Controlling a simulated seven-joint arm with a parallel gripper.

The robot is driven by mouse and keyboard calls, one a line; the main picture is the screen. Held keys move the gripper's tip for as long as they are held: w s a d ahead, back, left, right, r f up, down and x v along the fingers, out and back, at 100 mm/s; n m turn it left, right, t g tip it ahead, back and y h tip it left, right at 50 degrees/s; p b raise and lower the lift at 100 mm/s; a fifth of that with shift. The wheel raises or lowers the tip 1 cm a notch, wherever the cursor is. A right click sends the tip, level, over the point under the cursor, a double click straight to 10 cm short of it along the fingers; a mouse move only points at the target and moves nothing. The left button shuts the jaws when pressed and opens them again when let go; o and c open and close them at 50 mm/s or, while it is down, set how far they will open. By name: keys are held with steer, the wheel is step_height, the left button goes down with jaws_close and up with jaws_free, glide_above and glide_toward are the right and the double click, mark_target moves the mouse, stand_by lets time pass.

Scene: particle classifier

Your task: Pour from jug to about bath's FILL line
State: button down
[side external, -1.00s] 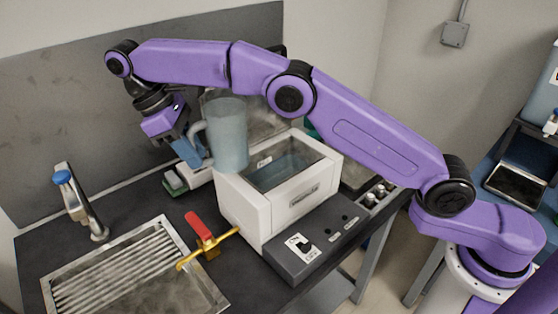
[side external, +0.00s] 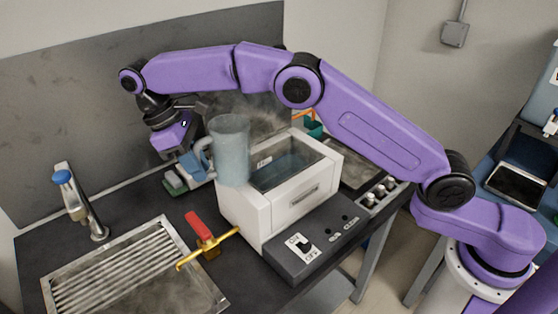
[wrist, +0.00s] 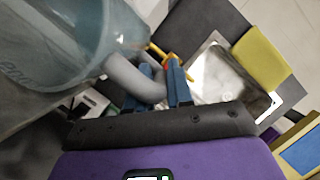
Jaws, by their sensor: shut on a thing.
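The translucent grey-blue jug (side external: 231,152) is held nearly upright beside the left end of the white bath (side external: 262,205), partly in front of its open top. My gripper (side external: 200,163) is shut on the jug's handle, on the jug's left side. In the wrist view the blue fingers (wrist: 165,85) close around the grey handle (wrist: 130,80), and the jug (wrist: 70,40) fills the upper left. The bath's opening (side external: 285,165) shows a bluish interior and a small label on its inner wall. I cannot make out the FILL line or the level in the jug.
A sink with a ribbed drainer (side external: 125,270) and a blue-topped tap (side external: 80,200) lie at the left. A yellow valve with a red handle (side external: 203,238) stands before the bath. A dark control panel (side external: 310,247) runs along the bath's front. A backsplash (side external: 60,120) stands behind.

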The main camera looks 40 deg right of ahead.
mark_target(208, 139)
steer(key=shift+d+r+y, duration=0.35)
steer(key=shift+r+y, duration=0.35)
steer(key=shift+r, duration=0.2)
steer(key=shift+d+r+n+y, duration=0.3)
steer(key=shift+d+r+y, duration=0.35)
steer(key=shift+y, duration=0.45)
steer(key=shift+d+r+y, duration=0.6)
steer(key=shift+r+y, duration=0.1)
steer(key=shift+r, duration=0.05)
steer(key=shift+s+d+r+y, duration=0.1)
steer(key=shift+d+r+y, duration=0.05)
steer(key=shift+d+y, duration=0.35)
steer(key=shift+d+r+y, duration=0.15)
steer(key=shift+d+y, duration=0.3)
steer(key=shift+y, duration=0.05)
steer(key=shift+d+r+n+y, duration=0.15)
steer(key=shift+n+y, duration=0.15)
steer(key=shift+y, duration=0.1)
steer(key=shift+d+r+y, duration=0.25)
steer(key=shift+d+y, duration=0.3)
steer(key=shift+y, duration=0.55)
steer(key=shift+d+r+n+y, duration=0.15)
steer(key=shift+d+y, duration=0.2)
steer(key=shift+y, duration=0.25)
steer(key=shift+d+n+y, duration=0.15)
steer(key=shift+d+y, duration=0.2)
steer(key=shift+y, duration=0.25)
stand_by(1.6)
